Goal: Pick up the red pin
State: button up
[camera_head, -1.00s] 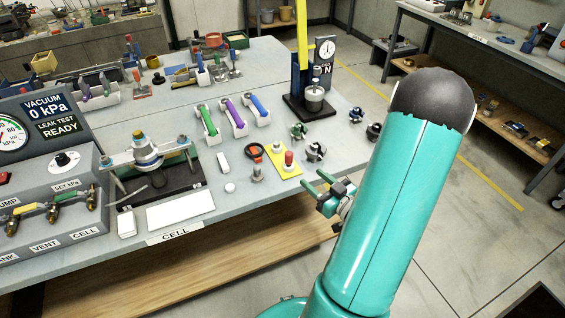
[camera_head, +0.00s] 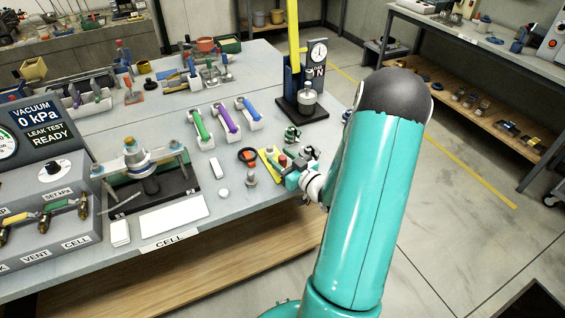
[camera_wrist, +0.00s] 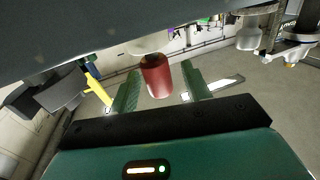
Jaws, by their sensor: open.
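The red pin (camera_head: 283,160) stands on the yellow plate (camera_head: 266,153) near the table's front right edge. In the wrist view the pin (camera_wrist: 157,76) is a dark red cylinder with a pale part at its upper end. My gripper (camera_head: 287,169) is at the plate, right by the pin, and hides part of the plate in the head view. In the wrist view the two green fingers of my gripper (camera_wrist: 162,72) are apart, with the pin showing between them and gaps on both sides. Whether the pin is fully between the fingertips in depth is unclear.
A green-handled knob (camera_head: 292,134) is just behind my gripper. The gauge stand (camera_head: 303,95) rises farther back.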

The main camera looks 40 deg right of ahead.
jog(key=c, duration=1)
jog(key=shift+r, duration=0.2)
jog(key=shift+c, duration=0.2)
